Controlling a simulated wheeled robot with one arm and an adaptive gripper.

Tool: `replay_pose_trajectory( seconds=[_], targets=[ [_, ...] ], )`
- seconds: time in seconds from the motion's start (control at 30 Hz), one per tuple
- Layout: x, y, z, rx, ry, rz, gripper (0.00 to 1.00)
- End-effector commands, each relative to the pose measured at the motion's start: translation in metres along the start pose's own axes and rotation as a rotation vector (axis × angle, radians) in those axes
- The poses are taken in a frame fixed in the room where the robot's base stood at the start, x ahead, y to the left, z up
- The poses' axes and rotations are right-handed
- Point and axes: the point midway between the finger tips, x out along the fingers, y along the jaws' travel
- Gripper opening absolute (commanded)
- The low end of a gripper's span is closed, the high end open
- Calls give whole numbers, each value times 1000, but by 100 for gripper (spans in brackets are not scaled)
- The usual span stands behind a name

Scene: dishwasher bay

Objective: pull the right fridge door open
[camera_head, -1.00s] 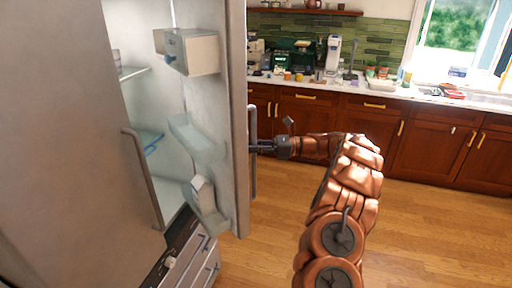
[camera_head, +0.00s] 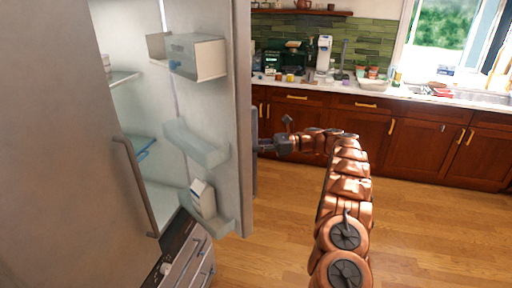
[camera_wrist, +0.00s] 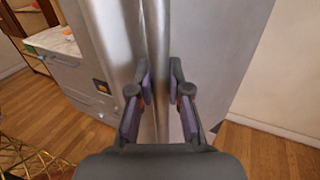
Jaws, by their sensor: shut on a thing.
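The right fridge door (camera_head: 243,120) stands wide open, its inner side with shelf bins facing my head camera. Its outer face (camera_wrist: 215,50) fills much of the wrist view. The long vertical metal handle (camera_wrist: 158,50) runs between my fingers there. My gripper (camera_head: 262,146) is at the door's outer side, shut on this handle; the fingers (camera_wrist: 160,95) sit on both sides of it. In the head view the door edge hides most of the handle and the fingertips. The left fridge door (camera_head: 60,130) is shut, with its own handle (camera_head: 137,185).
Door bins (camera_head: 195,143) and a box-like bin (camera_head: 197,57) hang inside the door. Fridge drawers (camera_head: 190,265) are below. Wooden cabinets (camera_head: 345,125) and a cluttered counter stand behind. The wooden floor (camera_head: 430,220) at right is clear.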

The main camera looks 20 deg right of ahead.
Motion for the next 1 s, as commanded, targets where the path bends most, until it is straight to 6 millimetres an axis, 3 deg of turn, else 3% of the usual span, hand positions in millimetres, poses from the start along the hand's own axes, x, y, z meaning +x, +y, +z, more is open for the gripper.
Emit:
replay_pose_trajectory(
  seconds=[0.53, 0.57, 0.8, 1.0],
  targets=[
    [2, -1, 2, -3, -1, 9, 0],
    [2, -1, 2, -3, -1, 9, 19],
    [2, 0, 1, -2, -1, 8, 43],
    [2, 0, 1, -1, 0, 8, 43]
  ],
)
